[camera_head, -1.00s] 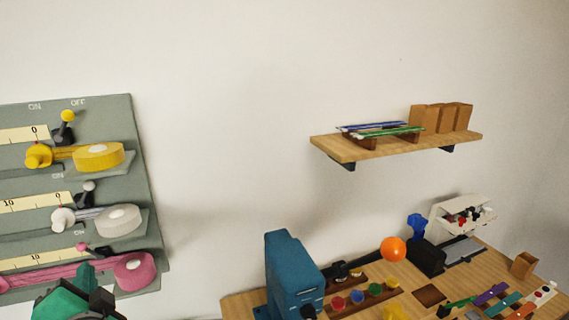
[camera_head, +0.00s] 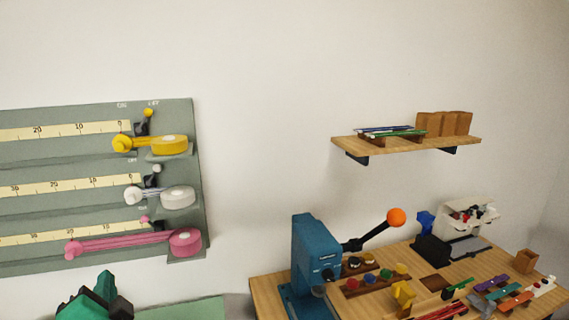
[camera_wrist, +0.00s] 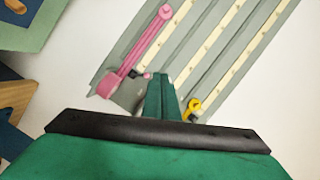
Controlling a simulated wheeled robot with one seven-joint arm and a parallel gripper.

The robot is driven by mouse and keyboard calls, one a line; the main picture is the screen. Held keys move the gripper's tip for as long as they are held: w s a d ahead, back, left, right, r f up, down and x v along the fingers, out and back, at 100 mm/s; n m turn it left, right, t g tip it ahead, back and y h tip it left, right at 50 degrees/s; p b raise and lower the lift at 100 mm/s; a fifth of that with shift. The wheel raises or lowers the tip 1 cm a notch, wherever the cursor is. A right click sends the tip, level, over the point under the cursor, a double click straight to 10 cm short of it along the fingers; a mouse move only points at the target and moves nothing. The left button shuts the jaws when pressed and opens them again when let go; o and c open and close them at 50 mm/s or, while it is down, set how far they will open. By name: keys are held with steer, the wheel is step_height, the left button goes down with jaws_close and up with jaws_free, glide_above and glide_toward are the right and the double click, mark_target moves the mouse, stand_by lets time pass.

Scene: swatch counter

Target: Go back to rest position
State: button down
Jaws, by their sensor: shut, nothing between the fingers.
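My gripper (camera_wrist: 161,95) is shut and empty. In the wrist view its green fingers point toward the grey wall panel with the pink and yellow levers. In the head view a green part of my arm (camera_head: 95,300) shows at the bottom left, below the wall panel (camera_head: 60,172).
A wooden counter (camera_head: 268,292) at the lower right holds a blue press (camera_head: 316,255) with an orange ball handle (camera_head: 396,217), a white rack (camera_head: 465,215) and several small coloured parts. A wall shelf (camera_head: 405,145) hangs above it. The wall between panel and shelf is bare.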

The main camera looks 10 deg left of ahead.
steer(key=w+d+f+t+h, duration=0.1)
steer(key=d+f+h, duration=0.2)
steer(key=d+f, duration=0.95)
steer(key=d+f+t+h, duration=0.2)
steer(key=d+f, duration=0.8)
steer(key=f, duration=0.6)
steer(key=s+d+f+n+h, duration=0.1)
steer(key=s+d+f+h, duration=0.2)
steer(key=s+d, duration=0.7)
steer(key=s+d+f+n+h, duration=0.2)
steer(key=s+d+f+h, duration=0.1)
steer(key=s+d, duration=0.6)
steer(key=s, duration=0.4)
steer(key=shift+s+d+f+t+h, duration=0.3)
steer(key=shift+s+d+f+t, duration=0.05)
steer(key=shift+s+f+t, duration=0.05)
